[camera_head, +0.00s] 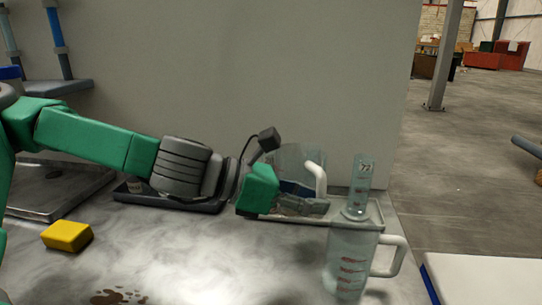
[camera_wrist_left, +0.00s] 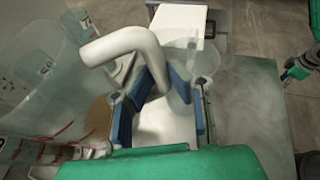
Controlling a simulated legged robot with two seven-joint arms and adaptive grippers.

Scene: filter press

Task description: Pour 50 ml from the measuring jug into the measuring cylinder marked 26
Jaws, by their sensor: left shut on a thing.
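My left gripper (camera_head: 318,206) is shut on the pale curved handle (camera_head: 317,178) of a clear measuring jug (camera_head: 295,158), beyond the gripper in the head view. In the left wrist view, the handle (camera_wrist_left: 125,45) passes between the blue finger pads, and the clear wall with red marks (camera_wrist_left: 50,95) is at left. The liquid level in this jug cannot be read. A clear cylinder (camera_head: 360,190), with a label that looks like 72, stands upright on a pale tray or ledge, right of the gripper. No label reading 26 is legible.
A second clear jug with red graduations (camera_head: 350,270) stands in front, its handle to the right. A yellow block (camera_head: 67,235) and brown spots (camera_head: 117,297) are on the bench at left. A dark tray (camera_head: 170,197) lies under my arm. The front middle is mostly clear.

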